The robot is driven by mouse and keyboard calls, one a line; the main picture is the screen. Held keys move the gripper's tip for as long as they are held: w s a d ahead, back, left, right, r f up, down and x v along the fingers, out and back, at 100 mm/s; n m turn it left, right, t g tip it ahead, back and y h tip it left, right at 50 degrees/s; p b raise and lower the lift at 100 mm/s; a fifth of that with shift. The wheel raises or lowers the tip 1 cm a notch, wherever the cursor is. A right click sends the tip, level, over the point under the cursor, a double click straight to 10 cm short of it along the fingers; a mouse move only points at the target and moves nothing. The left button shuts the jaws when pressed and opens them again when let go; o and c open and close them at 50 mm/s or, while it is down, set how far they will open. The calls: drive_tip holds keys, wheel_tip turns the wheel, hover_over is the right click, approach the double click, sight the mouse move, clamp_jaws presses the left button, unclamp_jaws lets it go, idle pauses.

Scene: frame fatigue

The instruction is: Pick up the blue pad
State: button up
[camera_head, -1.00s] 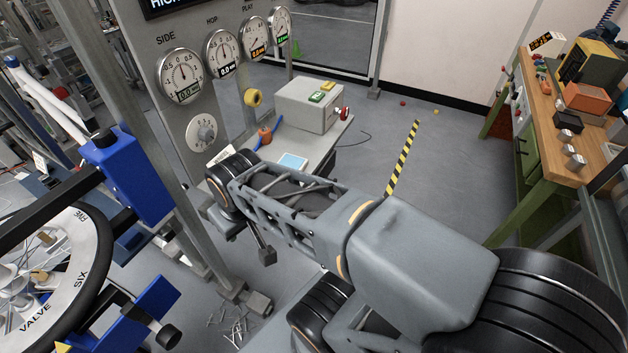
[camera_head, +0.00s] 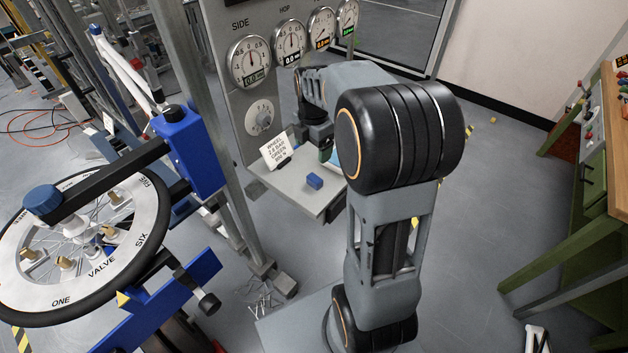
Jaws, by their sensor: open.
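A small blue block, which looks like the blue pad (camera_head: 315,181), lies on the light grey shelf (camera_head: 290,188) below the gauge panel. My gripper (camera_head: 326,153) is at the end of my bent arm, a little behind and above the blue pad. It is small and partly hidden by my arm, and its jaws are open. It appears apart from the pad, and nothing shows held in it.
A white card with writing (camera_head: 275,150) stands on the shelf left of the pad. A blue clamp (camera_head: 190,150) and a spoked wheel (camera_head: 60,295) stand at left. A green-legged workbench (camera_head: 580,170) is at right. Open floor lies between.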

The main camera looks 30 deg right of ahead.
hover_over(315, 178)
drive_tip(key=shift+n, duration=0.4)
drive_tip(key=f, duration=0.7)
drive_tip(key=shift+a+f, duration=0.2)
drive_tip(key=shift+f, duration=0.1)
drive_tip(key=shift+d+f+p, duration=0.2)
drive_tip(key=shift+f+p, duration=0.3)
drive_tip(key=shift+f, duration=2.7)
drive_tip(key=shift+c, duration=0.3)
drive_tip(key=c, duration=0.9)
drive_tip(key=shift+r, duration=0.15)
drive_tip(key=shift+c, duration=0.2)
